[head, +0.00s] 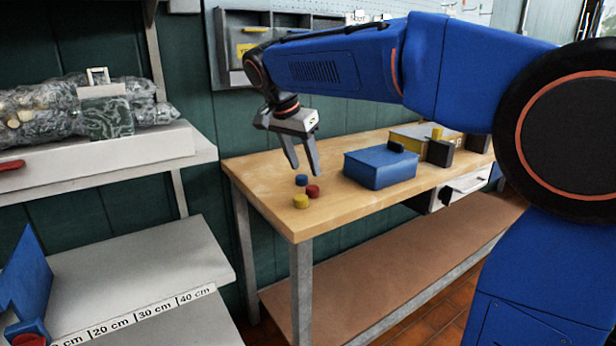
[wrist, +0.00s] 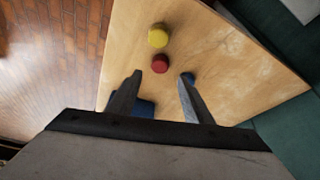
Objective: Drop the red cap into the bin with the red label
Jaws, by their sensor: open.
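The red cap (head: 313,191) stands on the wooden workbench (head: 262,172), close to a yellow cap (head: 300,201) and a blue cap (head: 301,180). My gripper (head: 305,172) is open and empty, fingers pointing down above the caps. In the wrist view the red cap (wrist: 160,64) shows just beyond the gap between the fingertips (wrist: 162,75). The yellow cap (wrist: 157,36) lies farther out, and the blue cap (wrist: 188,76) is partly hidden by the right finger. I cannot make out a bin with a red label.
A blue box (head: 379,170) stands on the bench right of the caps, with a yellow box (head: 408,135) behind it. A grey shelf unit (head: 130,272) is at left, with a blue piece (head: 28,280) on it. The bench's front left corner is clear.

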